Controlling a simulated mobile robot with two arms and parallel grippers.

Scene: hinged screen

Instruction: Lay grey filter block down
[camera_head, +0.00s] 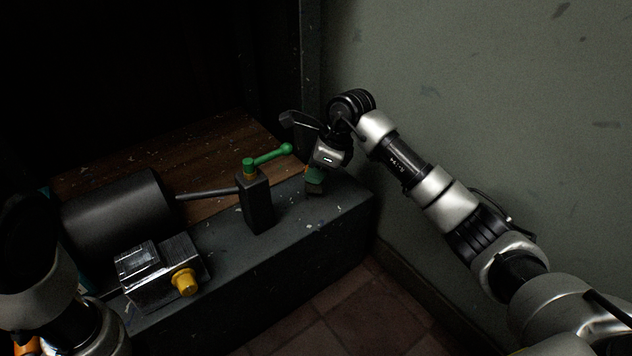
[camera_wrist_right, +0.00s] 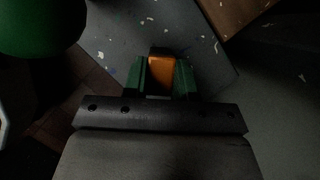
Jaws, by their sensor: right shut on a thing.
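My right gripper (camera_head: 316,178) is at the far right end of the dark grey ledge, pointing down. Its green fingers also show in the right wrist view (camera_wrist_right: 164,78), shut on a small block (camera_wrist_right: 162,72) with an orange face and a dark end. I take this for the grey filter block; its dark end also shows in the head view (camera_head: 315,190), low by the ledge top. I cannot tell whether it touches the ledge. Most of it is hidden by the fingers. My left arm shows at the lower left, but its gripper is not seen.
A dark post (camera_head: 258,203) with a green lever (camera_head: 272,156) stands left of my right gripper. A metallic box with a yellow knob (camera_head: 184,281) and a black cylinder (camera_head: 120,215) are farther left. The ledge (camera_head: 265,258) is bare in front of the post. A wall (camera_head: 480,90) rises at right.

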